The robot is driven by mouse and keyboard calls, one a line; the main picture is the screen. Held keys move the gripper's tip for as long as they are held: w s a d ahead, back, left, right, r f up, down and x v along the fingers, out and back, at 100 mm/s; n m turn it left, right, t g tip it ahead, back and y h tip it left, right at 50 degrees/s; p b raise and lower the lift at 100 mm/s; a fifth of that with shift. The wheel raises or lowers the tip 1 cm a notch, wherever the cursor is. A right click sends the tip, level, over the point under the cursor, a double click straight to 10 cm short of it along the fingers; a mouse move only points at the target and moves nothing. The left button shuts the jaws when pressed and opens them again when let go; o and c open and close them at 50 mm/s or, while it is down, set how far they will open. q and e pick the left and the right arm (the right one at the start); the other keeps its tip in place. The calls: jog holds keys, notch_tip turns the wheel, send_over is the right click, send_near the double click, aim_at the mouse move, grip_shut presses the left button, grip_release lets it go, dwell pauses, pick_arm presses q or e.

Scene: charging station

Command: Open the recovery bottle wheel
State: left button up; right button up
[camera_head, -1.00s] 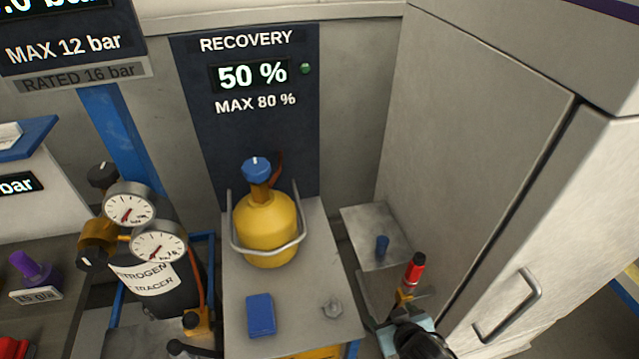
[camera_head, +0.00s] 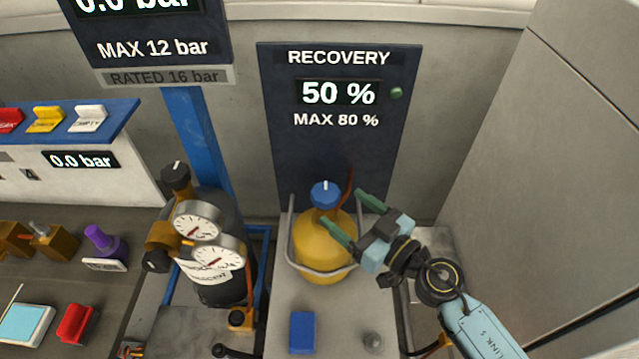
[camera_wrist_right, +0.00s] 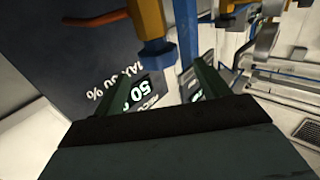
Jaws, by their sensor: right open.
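The recovery bottle (camera_head: 312,248) is yellow and stands upright in a grey wire frame on a narrow stand. Its blue wheel (camera_head: 325,193) with a white mark sits on top of the neck. My right gripper (camera_head: 348,212) is open, with green fingers beside the bottle's upper right and a little right of the wheel. In the right wrist view the blue wheel (camera_wrist_right: 157,54) shows just beyond and between the spread fingers (camera_wrist_right: 158,85); I see no contact. My left gripper is not in view.
The recovery panel (camera_head: 340,150) behind reads 50 %. A black cylinder with two gauges (camera_head: 197,220) stands left of the bottle. A blue block (camera_head: 302,331) and a grey knob (camera_head: 373,343) are on the stand's front. A grey cabinet (camera_head: 560,150) fills the right side.

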aim_at(316, 186)
jog(key=b+x, duration=0.1)
jog(key=x, duration=0.7)
jog(key=shift+w+a+f, duration=0.1)
jog(key=shift+w, duration=0.05)
jog(key=c, duration=1)
